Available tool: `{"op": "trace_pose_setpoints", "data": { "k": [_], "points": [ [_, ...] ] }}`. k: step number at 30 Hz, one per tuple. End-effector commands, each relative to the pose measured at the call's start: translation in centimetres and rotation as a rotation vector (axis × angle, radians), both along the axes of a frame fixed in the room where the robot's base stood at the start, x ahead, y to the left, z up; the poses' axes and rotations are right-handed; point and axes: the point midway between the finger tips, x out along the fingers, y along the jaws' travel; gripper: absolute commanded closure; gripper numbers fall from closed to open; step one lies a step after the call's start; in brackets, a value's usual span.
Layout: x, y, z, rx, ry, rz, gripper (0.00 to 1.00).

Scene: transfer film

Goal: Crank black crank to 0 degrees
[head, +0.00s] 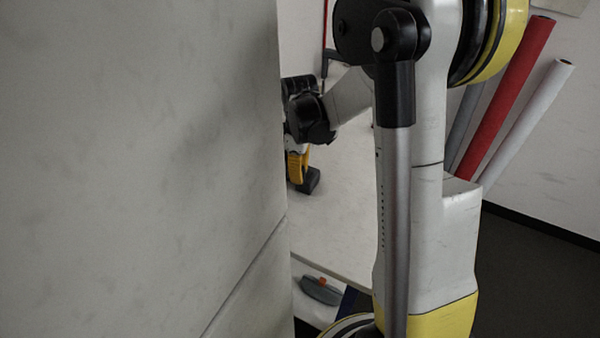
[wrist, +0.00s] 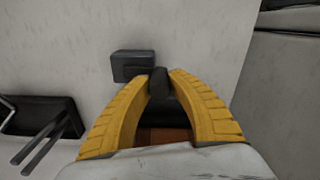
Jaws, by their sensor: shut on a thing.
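In the wrist view, my gripper (wrist: 160,76) has its two yellow ribbed fingers closed around a black knob-like piece, which appears to be the black crank's handle (wrist: 158,84). A dark grey block (wrist: 132,65) sits just beyond the left fingertip, against the pale surface. I cannot tell whether it belongs to the crank. In the head view, my yellow-fingered gripper (head: 298,165) is partly hidden by the big pale panel's edge. A dark block (head: 311,182) shows beside its fingertips. The crank's shaft and its angle cannot be made out.
A large pale panel (head: 140,150) fills the left of the head view. A pale table (head: 345,215) lies behind my arm. Red (head: 505,95) and white (head: 530,115) rolls lean at right. In the wrist view, a black fixture with metal bars (wrist: 45,115) lies left.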

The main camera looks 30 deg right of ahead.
Motion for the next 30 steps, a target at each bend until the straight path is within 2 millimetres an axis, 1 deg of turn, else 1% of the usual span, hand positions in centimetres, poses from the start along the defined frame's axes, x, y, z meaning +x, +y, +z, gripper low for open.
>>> {"op": "trace_pose_setpoints", "data": {
  "k": [8,20,30],
  "points": [
    [0.8,0.3,-0.1,0.001,-0.001,-0.186,1.00],
    [2.6,0.5,-0.1,0.001,-0.001,-0.564,1.00],
    [4.0,0.2,-0.1,0.001,-0.001,-0.887,1.00]
  ]
}}
